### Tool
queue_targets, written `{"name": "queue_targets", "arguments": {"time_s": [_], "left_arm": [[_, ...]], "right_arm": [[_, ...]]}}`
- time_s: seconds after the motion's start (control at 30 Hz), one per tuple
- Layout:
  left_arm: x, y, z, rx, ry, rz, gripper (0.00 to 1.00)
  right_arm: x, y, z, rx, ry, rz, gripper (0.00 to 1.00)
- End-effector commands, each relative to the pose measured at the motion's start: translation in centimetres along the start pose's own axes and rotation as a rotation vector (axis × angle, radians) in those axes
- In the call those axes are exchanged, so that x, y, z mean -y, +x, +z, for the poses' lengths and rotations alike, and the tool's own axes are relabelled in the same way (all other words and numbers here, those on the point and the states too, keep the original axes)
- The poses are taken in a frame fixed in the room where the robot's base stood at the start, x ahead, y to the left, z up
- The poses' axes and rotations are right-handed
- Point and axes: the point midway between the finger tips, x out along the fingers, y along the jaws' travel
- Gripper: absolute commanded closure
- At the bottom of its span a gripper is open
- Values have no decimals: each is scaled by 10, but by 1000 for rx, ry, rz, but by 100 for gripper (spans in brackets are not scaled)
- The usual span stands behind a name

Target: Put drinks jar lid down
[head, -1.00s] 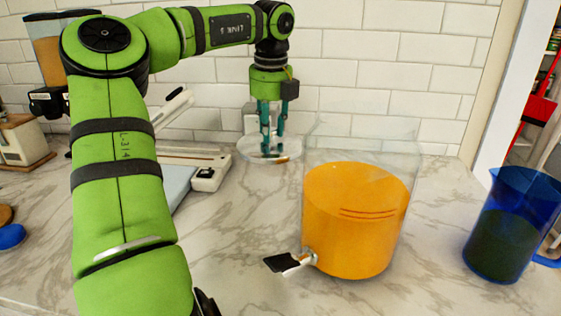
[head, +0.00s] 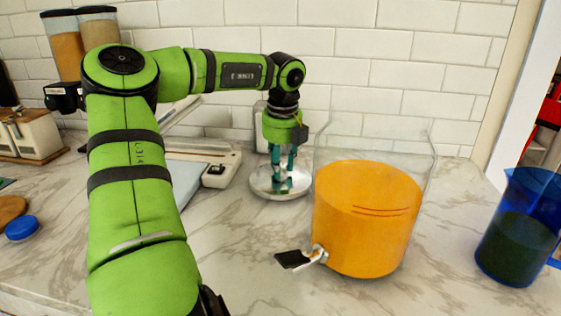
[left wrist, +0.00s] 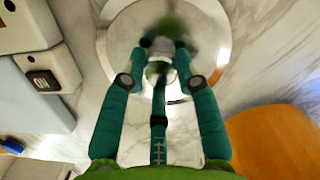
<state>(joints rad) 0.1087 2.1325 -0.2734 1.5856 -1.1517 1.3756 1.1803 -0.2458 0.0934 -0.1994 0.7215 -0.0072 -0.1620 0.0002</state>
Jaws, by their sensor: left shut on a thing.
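The drinks jar (head: 366,225) is clear, open at the top, part filled with orange drink, and has a tap (head: 300,257) at its front left. The round, shiny lid (head: 258,187) is low over the counter, left of the jar. I cannot tell whether it touches the counter. My left gripper (head: 281,184) points down with its teal fingers shut on the lid's knob. In the left wrist view the lid (left wrist: 122,40) lies flat beyond the fingertips (left wrist: 157,60), which hide most of the knob. My right gripper is not in view.
A white device with a flat pale plate (head: 222,170) stands left of the lid. A blue pitcher (head: 515,235) with dark contents stands at the right. Dispensers (head: 80,40) and a blue cap (head: 22,228) are at the left. The counter (head: 240,240) before the lid is clear.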

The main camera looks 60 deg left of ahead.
Motion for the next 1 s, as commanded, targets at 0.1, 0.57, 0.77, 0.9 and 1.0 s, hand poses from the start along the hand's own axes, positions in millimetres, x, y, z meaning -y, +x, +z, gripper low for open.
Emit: {"name": "queue_targets", "arguments": {"time_s": [0.1, 0.57, 0.77, 0.9, 1.0], "left_arm": [[0, 2, 0, 1, 0, -1, 100], [0, 2, 0, 0, 0, 0, 45], [0, -12, 1, 3, -2, -1, 45], [0, -42, 2, 5, -2, -1, 45], [0, -65, 1, 4, -2, -1, 45]], "right_arm": [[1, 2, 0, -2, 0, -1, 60], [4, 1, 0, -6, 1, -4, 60], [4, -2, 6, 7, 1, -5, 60], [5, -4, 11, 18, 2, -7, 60], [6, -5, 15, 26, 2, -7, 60]]}}
